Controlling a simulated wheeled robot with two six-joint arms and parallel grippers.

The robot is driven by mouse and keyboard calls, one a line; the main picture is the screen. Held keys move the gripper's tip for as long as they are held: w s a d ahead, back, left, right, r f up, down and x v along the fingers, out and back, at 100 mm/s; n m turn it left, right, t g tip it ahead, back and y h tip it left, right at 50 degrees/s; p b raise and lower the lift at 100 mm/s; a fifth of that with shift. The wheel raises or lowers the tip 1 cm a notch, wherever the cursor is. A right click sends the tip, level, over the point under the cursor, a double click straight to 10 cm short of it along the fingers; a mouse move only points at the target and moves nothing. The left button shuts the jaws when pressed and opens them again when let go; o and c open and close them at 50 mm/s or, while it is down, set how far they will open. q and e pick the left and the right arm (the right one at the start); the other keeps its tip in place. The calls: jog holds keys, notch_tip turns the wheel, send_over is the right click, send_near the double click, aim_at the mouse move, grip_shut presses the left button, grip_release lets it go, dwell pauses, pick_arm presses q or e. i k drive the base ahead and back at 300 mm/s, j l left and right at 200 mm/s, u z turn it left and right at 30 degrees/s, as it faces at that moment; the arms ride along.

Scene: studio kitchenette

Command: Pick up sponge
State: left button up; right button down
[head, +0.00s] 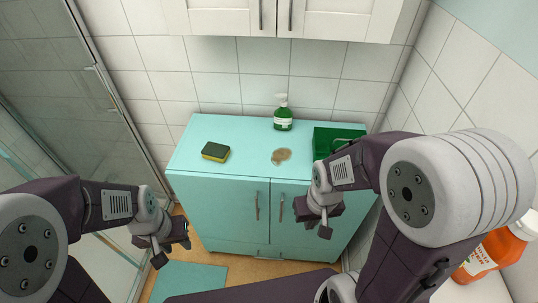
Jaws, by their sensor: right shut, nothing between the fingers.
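The sponge (216,151) is yellow with a dark green top and lies flat near the left end of the turquoise counter (240,184). My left gripper (173,250) is empty, in front of the cabinet's left side, below and apart from the sponge. Its finger opening is too small to make out. My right gripper (324,223) is shut and empty, in front of the counter's right part, well to the right of the sponge.
A green soap bottle (283,117) stands at the back and a green bin or rack (336,138) at the right. An orange bottle (487,254) is at lower right. A glass shower door (84,95) stands left.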

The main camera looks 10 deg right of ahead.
aim_at(216, 152)
jog(key=i+j+z, duration=0.15)
jog(key=i+z, duration=0.15)
jog(key=z, duration=0.2)
jog(key=i+j+z, duration=0.2)
jog(key=z, duration=0.3)
jog(key=j, duration=0.1)
